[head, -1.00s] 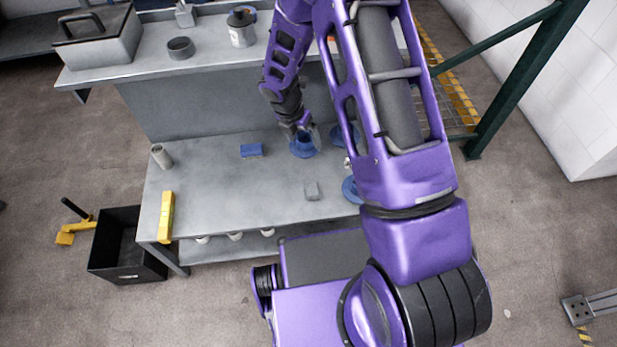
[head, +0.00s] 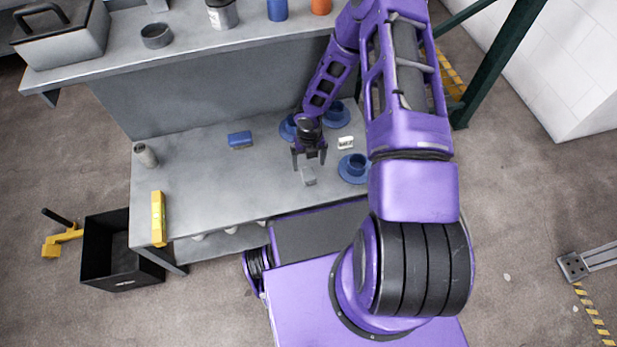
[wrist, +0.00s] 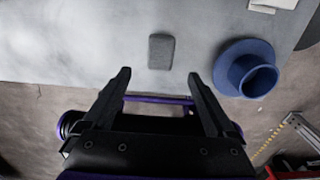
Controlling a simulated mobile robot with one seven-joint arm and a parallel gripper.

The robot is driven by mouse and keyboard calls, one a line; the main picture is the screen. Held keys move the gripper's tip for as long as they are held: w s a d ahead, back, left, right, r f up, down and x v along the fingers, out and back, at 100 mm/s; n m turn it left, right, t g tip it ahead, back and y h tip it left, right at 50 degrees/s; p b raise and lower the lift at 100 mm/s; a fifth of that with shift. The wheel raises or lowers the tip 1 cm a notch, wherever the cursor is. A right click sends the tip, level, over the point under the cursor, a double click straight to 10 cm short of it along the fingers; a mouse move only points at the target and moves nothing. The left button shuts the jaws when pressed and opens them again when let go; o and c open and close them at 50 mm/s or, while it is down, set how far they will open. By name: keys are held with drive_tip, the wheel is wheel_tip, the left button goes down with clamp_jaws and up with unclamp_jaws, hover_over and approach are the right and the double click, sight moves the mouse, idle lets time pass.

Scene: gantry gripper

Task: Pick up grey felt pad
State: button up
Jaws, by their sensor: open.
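The grey felt pad (head: 309,176) is a small grey block lying flat near the front edge of the grey workbench (head: 200,182). In the wrist view the pad (wrist: 161,51) lies ahead of the fingertips, roughly centred between them, on the bare bench top. My gripper (head: 309,163) is open and empty, just behind and above the pad in the head view. In the wrist view its two black fingers (wrist: 158,76) are spread wide, apart from the pad. The gripper partly overlaps the pad's far side in the head view.
A blue flanged cup (head: 354,167) stands right of the pad; it also shows in the wrist view (wrist: 250,70). More blue cups (head: 335,114) and a small white block (head: 346,142) are behind. A blue block (head: 240,139) and yellow bar (head: 158,218) lie left, with clear bench between.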

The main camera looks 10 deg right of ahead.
sight(309, 174)
drive_tip(key=f, duration=0.3)
drive_tip(key=f+b, duration=0.1)
drive_tip(key=f, duration=0.4)
drive_tip(key=shift+w+f, duration=0.3)
drive_tip(key=c, duration=1.4)
wheel_tip(309, 174, up, 10)
drive_tip(key=shift+r+p, duration=0.1)
drive_tip(key=shift+p, duration=0.65)
drive_tip(key=shift+c, duration=0.2)
